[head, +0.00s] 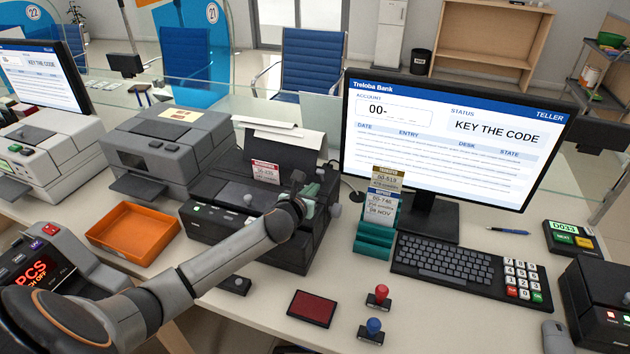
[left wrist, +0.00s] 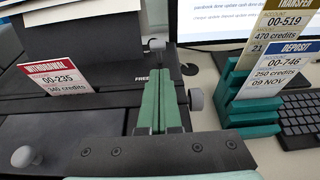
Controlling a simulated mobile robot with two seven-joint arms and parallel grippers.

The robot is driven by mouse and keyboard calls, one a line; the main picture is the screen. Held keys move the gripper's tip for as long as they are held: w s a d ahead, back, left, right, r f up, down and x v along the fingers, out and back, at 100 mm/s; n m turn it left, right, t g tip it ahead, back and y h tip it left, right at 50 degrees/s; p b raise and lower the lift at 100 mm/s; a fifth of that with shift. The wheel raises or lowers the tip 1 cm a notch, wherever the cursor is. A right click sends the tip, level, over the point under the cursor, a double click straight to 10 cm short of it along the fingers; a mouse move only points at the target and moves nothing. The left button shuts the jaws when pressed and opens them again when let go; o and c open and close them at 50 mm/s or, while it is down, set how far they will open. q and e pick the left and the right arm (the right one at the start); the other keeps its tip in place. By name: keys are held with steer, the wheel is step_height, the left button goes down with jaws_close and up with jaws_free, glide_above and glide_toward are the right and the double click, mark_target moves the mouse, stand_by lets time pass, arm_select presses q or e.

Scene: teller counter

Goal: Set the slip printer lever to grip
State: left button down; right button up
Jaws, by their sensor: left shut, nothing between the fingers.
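The black slip printer (head: 220,215) stands mid-counter with paper in its back and a withdrawal slip (head: 265,172) on top. My left gripper (head: 308,197) is at its right side, its green fingers shut and empty; they also show in the left wrist view (left wrist: 160,105). A partly hidden label starting "FRE" (left wrist: 140,80) is just left of the fingertips. A grey knob (left wrist: 157,44) lies beyond the tips, and another grey knob (left wrist: 195,99) is just right of the fingers. I cannot tell which knob is the lever's, or its setting. My right gripper is not in view.
A green slip holder (head: 374,240) with transfer and deposit slips stands close on the right, before the monitor (head: 450,130). A keyboard (head: 440,263), red pad (head: 312,308) and two stamps (head: 378,297) are nearby. An orange tray (head: 132,232) is left of the printer.

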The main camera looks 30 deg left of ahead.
arm_select(q)
steer(key=shift+w+a+r, duration=0.15)
steer(key=shift+w+r, duration=0.15)
steer(key=shift+w, duration=0.25)
steer(key=shift+w+a+r, duration=0.1)
steer(key=shift+w+r, duration=0.2)
steer(key=shift+w, duration=0.2)
